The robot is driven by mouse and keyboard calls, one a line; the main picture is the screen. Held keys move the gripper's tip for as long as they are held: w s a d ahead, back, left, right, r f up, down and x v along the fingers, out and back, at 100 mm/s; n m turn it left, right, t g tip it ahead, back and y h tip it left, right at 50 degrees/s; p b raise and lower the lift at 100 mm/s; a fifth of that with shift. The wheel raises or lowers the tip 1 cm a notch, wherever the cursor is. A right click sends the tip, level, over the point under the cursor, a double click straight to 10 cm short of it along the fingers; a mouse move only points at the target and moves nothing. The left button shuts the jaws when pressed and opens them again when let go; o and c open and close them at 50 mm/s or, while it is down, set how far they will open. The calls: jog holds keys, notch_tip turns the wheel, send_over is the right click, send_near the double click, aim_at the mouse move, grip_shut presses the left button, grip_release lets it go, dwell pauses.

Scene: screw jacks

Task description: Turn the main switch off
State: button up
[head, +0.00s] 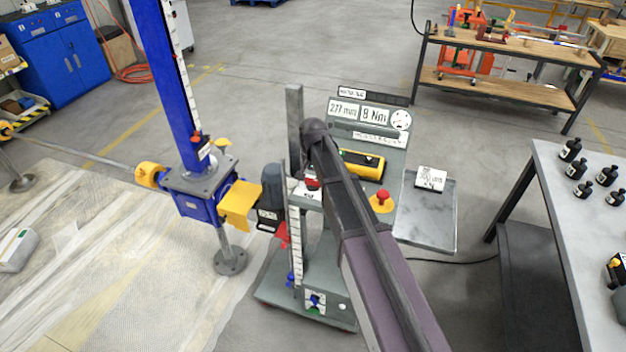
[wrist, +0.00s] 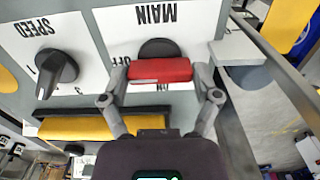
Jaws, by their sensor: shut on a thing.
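The main switch has a red bar handle (wrist: 160,70) on a dark round base, beside a white plate (wrist: 155,22) printed MAIN, upside down in the wrist view. My gripper (wrist: 160,72) is shut on the red handle, one finger at each end. The bar lies level in that picture, its left end near the OFF mark (wrist: 119,60). The ON mark is below it, partly covered. In the head view the red handle (head: 313,184) shows small on the grey test cart, and my arm hides much of the switch and gripper.
A black speed knob (wrist: 57,68) is left of the switch in the wrist view. A red mushroom button (head: 382,197) on yellow and a yellow-black device (head: 362,164) sit close by. A blue screw jack (head: 195,190) stands left, a bottle table (head: 580,190) right.

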jog(key=shift+s, duration=0.1)
jog(key=o, duration=1)
jog(key=shift+c, duration=0.2)
jog(key=shift+n, duration=0.3)
